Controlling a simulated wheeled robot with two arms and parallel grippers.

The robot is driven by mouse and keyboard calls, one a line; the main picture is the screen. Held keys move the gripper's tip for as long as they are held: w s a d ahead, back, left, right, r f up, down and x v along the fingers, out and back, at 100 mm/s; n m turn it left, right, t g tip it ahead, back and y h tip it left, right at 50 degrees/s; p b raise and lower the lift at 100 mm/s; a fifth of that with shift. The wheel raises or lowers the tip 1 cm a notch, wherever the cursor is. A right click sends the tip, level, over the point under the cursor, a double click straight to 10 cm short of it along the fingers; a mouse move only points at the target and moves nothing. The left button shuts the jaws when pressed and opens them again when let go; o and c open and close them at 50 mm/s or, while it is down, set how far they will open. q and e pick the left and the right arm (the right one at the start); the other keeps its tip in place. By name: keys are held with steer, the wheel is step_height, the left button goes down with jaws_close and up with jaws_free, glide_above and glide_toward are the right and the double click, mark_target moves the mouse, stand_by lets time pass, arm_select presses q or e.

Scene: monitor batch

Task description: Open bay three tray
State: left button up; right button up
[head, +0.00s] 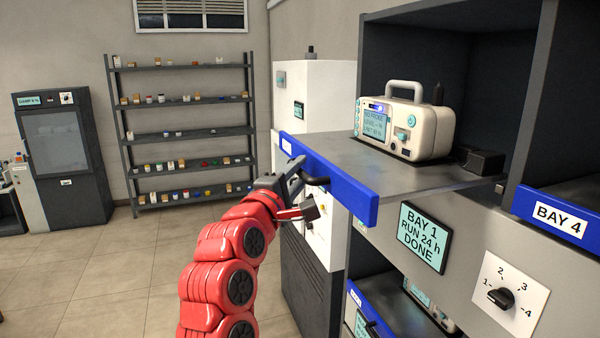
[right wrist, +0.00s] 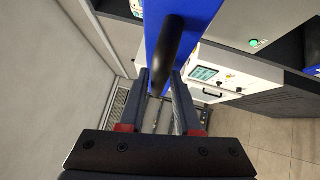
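A tray (head: 400,182) with a blue front panel (head: 335,180) is pulled out of the upper left bay, with a white device (head: 403,125) standing on it. The label on its front is too oblique to read. A black handle (head: 316,181) sticks out of the blue front; it also shows in the right wrist view (right wrist: 168,55). My right gripper (head: 304,188), on the red arm, is at this handle. Its fingers (right wrist: 160,88) stand apart, one on each side of the handle; firm contact does not show. My left gripper is out of view.
A panel reading "BAY 1 RUN 24 h DONE" (head: 424,236) and a selector dial (head: 501,298) are below the tray. A blue "BAY 4" front (head: 560,215) is at right. A lower blue-fronted tray (head: 369,315) is below. Open floor (head: 110,275) lies left.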

steer(key=b+v, duration=0.4)
steer(key=v, duration=1.3)
steer(key=shift+s+b, duration=0.15)
steer(key=shift+b, duration=0.15)
steer(key=shift+a+r, duration=0.1)
steer(key=shift+a, duration=0.1)
